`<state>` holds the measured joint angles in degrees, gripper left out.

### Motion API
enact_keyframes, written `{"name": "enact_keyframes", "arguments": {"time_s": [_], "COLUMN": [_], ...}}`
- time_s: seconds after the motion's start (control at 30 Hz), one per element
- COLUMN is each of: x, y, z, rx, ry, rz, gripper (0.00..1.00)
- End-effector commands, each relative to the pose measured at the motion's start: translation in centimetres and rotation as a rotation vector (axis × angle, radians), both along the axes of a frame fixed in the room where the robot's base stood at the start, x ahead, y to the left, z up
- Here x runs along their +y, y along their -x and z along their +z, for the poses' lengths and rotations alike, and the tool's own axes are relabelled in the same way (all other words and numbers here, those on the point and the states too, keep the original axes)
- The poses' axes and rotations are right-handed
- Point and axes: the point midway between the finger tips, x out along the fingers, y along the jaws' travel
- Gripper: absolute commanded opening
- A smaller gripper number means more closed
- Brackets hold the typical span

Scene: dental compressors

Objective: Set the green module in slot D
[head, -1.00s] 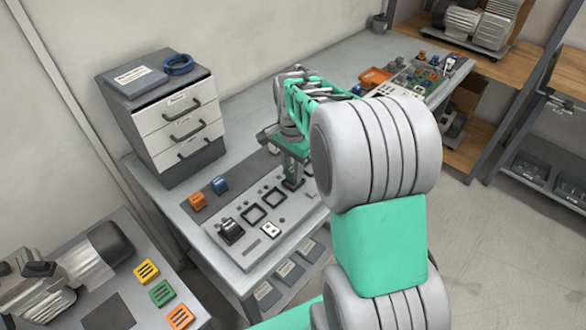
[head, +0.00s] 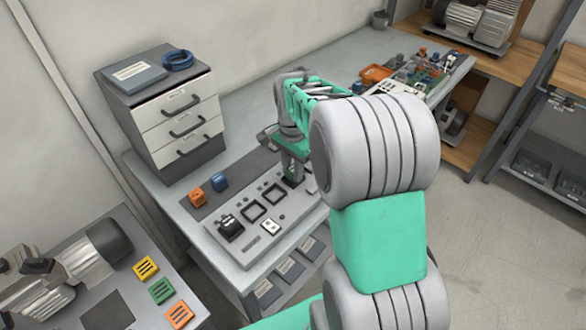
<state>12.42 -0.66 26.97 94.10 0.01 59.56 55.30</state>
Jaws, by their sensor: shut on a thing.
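My gripper (head: 292,178) points down over the far-right end of the grey slotted panel (head: 237,250), at the last black-framed slot in the row. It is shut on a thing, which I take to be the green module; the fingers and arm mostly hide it. I cannot tell if it touches the slot. Two square slots stand empty, one near the middle (head: 254,212) and one beside it (head: 275,194). A black module (head: 230,228) sits at the panel's near-left end. Slot letters are too small to read.
An orange module (head: 197,197) and a blue module (head: 219,181) stand on a dark mat behind the panel. A drawer cabinet (head: 178,120) stands at the back left. A crowded tray with an orange bin (head: 375,74) is at the far right of the bench.

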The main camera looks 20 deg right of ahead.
Motion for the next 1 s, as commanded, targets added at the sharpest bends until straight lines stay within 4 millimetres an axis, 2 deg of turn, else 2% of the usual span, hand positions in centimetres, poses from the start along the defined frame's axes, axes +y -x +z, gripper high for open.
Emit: {"name": "enact_keyframes", "arguments": {"time_s": [0.3, 0.33, 0.63, 0.8, 1.0], "x": [0.01, 0.01, 0.01, 0.01, 0.01], "y": [0.00, 0.00, 0.02, 0.02, 0.02], "z": [-0.34, -0.34, -0.35, -0.34, -0.35], "rx": [0.000, 0.000, 0.001, 0.001, 0.001], "ry": [0.000, 0.000, 0.000, 0.000, 0.000], "rz": [0.000, 0.000, 0.000, 0.000, 0.000], "gripper": [0.00, 0.27, 0.52, 0.52, 0.67]}}
